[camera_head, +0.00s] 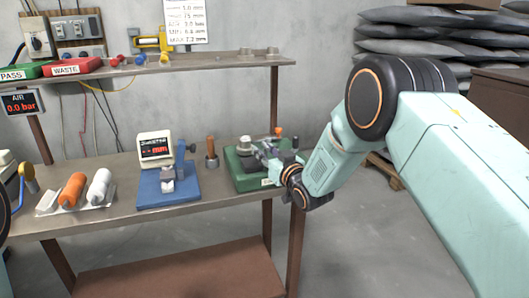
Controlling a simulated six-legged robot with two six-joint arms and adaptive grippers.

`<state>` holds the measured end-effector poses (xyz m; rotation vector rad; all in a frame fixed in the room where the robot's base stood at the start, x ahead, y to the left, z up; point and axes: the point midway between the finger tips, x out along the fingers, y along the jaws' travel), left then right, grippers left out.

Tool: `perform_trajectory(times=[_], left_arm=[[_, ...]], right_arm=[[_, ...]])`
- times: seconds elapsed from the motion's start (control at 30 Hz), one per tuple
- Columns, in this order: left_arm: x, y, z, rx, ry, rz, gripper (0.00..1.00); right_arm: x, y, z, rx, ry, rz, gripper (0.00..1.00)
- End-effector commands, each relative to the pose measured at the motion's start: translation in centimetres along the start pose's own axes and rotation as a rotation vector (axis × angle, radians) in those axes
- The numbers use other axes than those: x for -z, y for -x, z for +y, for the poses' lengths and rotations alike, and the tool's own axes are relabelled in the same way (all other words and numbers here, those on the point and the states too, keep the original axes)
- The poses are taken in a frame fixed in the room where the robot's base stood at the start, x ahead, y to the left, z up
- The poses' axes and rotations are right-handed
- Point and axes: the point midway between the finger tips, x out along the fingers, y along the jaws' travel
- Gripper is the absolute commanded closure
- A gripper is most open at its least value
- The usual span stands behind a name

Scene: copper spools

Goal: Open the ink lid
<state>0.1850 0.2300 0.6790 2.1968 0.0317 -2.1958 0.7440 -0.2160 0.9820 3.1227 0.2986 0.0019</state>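A small device on a green base (243,181) stands at the right end of the workbench. A round grey part with a pale top (245,145) rises from its left side. It may carry the ink lid, but I cannot tell for sure which part is the lid or whether it is open. My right gripper (263,160) reaches over the green base from the right, close beside the round part. Its fingers are small and blend with the device, so contact and opening are unclear. My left gripper is out of view.
A blue-based device with a display (155,146) stands mid-bench. Orange (73,190) and white (99,186) rolls lie on a tray at left. An orange-handled tool (211,152) stands between the devices. A shelf (190,64) with red and green bins runs above.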

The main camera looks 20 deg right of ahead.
Motion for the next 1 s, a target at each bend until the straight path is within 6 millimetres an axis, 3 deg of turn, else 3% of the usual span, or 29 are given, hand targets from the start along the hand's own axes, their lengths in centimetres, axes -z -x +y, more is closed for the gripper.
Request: perform_trajectory(times=[0.43, 0.8, 1.0], left_arm=[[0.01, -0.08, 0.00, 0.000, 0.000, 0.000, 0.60], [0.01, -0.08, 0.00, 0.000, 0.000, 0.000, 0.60], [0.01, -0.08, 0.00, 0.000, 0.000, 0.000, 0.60]], right_arm=[[0.00, -1.00, 0.14, -0.001, -0.001, 0.000, 0.68], [0.00, -0.97, 0.15, -0.001, -0.001, 0.000, 0.99], [0.09, -0.99, 0.17, -0.001, -0.001, 0.002, 1.00]])
